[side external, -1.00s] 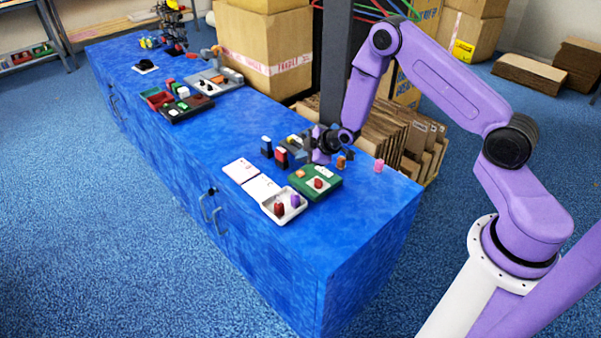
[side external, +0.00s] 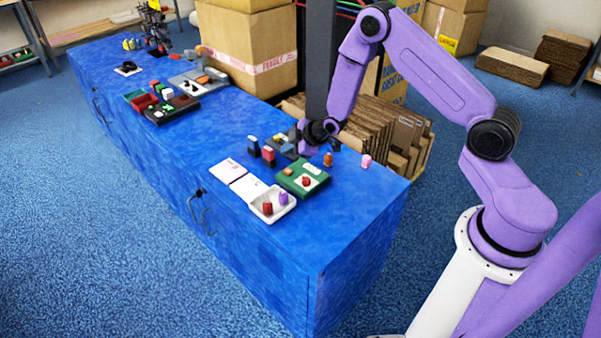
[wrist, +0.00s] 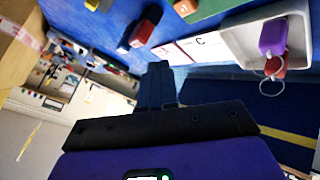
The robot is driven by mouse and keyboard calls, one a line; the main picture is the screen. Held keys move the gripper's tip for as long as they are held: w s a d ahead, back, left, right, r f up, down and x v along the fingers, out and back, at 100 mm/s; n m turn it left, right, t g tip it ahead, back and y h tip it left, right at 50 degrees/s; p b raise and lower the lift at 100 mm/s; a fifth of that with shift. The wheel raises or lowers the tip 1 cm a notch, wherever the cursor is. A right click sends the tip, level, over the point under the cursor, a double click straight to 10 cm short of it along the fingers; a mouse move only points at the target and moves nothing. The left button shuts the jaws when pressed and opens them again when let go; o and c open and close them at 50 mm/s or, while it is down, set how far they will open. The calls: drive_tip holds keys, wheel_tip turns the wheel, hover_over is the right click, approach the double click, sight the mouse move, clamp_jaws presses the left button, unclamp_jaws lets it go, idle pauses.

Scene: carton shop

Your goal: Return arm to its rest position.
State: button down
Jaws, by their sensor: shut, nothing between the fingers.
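My gripper (side external: 308,146) is above the far side of the blue cabinet top (side external: 225,135), behind the green tray (side external: 302,179). In the wrist view its dark fingers (wrist: 156,72) are together, with nothing between them. The gripper is small in the side view and partly merges with the dark items behind it. My arm is bent, with its elbow raised high to the right.
A white tray (side external: 257,208) holds a red and a purple fob; it also shows in the wrist view (wrist: 237,45). White cards (side external: 248,187) lie beside it. Small upright blocks (side external: 268,155) stand near the gripper. A dark post (side external: 318,60) and cartons (side external: 250,45) stand behind the cabinet.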

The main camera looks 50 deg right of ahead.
drive_tip(key=s+a+r+g, duration=0.5)
drive_tip(key=s+a+r, duration=0.8)
drive_tip(key=s, duration=0.3)
drive_tip(key=s+d+r+g, duration=0.1)
drive_tip(key=s+r, duration=0.2)
drive_tip(key=s, duration=0.5)
drive_tip(key=s+d+r+g+h, duration=0.1)
drive_tip(key=s+d+r, duration=0.1)
drive_tip(key=s, duration=0.6)
drive_tip(key=s+d+r+n+g, duration=0.1)
drive_tip(key=s+d+r, duration=0.1)
drive_tip(key=s, duration=0.7)
drive_tip(key=shift+d+r+g, duration=0.2)
drive_tip(key=shift+r+g, duration=0.1)
drive_tip(key=shift+r, duration=0.5)
drive_tip(key=shift+s, duration=0.1)
